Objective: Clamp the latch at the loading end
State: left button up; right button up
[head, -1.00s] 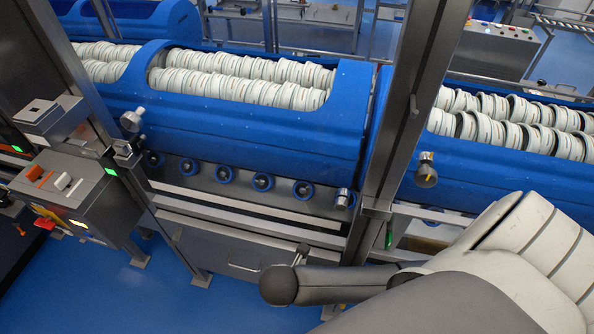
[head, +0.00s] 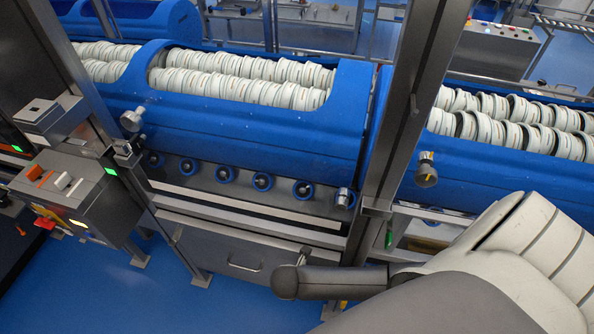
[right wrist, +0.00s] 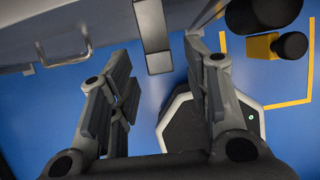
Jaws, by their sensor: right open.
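No part is clearly marked as the latch. Metal knobs sit on the blue tub carrier (head: 240,130) in the head view: a left knob (head: 131,120), a lower knob (head: 342,196) and a knob on the right-hand carrier (head: 426,170). A small lever with a dark tip (head: 303,252) shows just above my right arm's dark end. My right gripper (right wrist: 158,60) is open in the right wrist view, its fingers apart, with a grey metal bar (right wrist: 153,35) beyond and between the tips; contact cannot be told. My left gripper is out of view.
A steel post (head: 398,130) stands between the carriers. A steel cabinet with a handle (head: 245,267) sits below. A control box (head: 75,195) with lit buttons stands at left. Blue floor is free at lower left.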

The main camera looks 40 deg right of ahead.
jog(key=shift+c, duration=0.3)
grip_shut()
jog(key=shift+f, duration=0.15)
notch_tip(320, 180, down, 8)
jog(key=w+d+t+h+b, duration=0.1)
jog(key=d+t+h+b, duration=0.1)
jog(key=t+h+b, duration=0.8)
jog(key=shift+w+h+b, duration=0.4)
jog(key=shift+h+b, duration=0.3)
jog(key=shift+b, duration=2.75)
